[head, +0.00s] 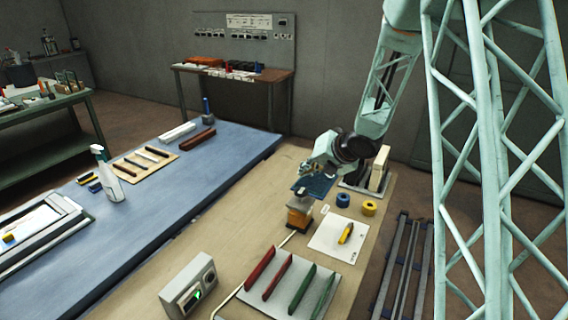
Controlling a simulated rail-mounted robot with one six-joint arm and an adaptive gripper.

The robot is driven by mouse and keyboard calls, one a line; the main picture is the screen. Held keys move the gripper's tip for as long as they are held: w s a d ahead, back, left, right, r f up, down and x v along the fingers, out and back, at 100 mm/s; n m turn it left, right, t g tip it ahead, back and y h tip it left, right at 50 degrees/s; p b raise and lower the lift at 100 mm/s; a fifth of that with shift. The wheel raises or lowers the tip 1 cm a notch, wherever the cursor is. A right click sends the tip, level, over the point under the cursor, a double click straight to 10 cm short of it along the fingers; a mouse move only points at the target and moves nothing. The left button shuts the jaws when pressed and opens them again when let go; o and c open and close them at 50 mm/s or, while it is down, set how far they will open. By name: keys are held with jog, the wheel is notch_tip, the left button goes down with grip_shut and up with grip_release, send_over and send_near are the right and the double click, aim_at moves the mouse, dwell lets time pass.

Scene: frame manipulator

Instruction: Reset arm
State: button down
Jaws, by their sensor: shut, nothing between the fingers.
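My arm reaches down from the upper right in the head view. Its wrist bends to the left above the beige worktable (238,210). My gripper (304,181) hangs at the end of the wrist, small and dark, and is shut with nothing held. It overlaps in the picture with a dark blue item (319,187); I cannot tell the gap between them. An orange-brown block (299,217) on a dark base stands just below it in the picture.
A blue roll (343,200), a yellow roll (369,208) and a white sheet (328,236) with a yellow tool lie nearby. Red and green bars lie on a grey board (262,304), beside a grey meter box (188,287). A blue table (150,217) holds a white spray bottle (106,174).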

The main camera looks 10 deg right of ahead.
jog(key=s+d+r+m+h, duration=0.2)
jog(key=s+d+r+m, duration=0.15)
jog(key=r, duration=0.25)
jog(key=s+d+r+m+h, duration=0.2)
jog(key=s+r+m, duration=0.1)
jog(key=r+m, duration=0.3)
jog(key=s+d+r+m+h+b, duration=0.25)
jog(key=s+r+m, duration=0.55)
jog(key=s, duration=0.6)
jog(key=s+a+r+m+g, duration=0.1)
jog(key=s+a+m, duration=0.2)
jog(key=s, duration=0.9)
jog(key=s+a+r+m+g+y, duration=0.1)
jog(key=s+a+m, duration=0.1)
jog(key=s+m, duration=0.5)
jog(key=s+a+r+m+g+y, duration=0.1)
jog(key=s+m, duration=0.4)
jog(key=s, duration=1.4)
jog(key=a+g, duration=0.1)
jog(key=a, duration=0.1)
jog(key=shift+a+b, duration=0.3)
jog(key=shift+b, duration=0.1)
jog(key=shift+f, duration=0.15)
notch_tip(320, 180, down, 13)
jog(key=b, duration=1.3)
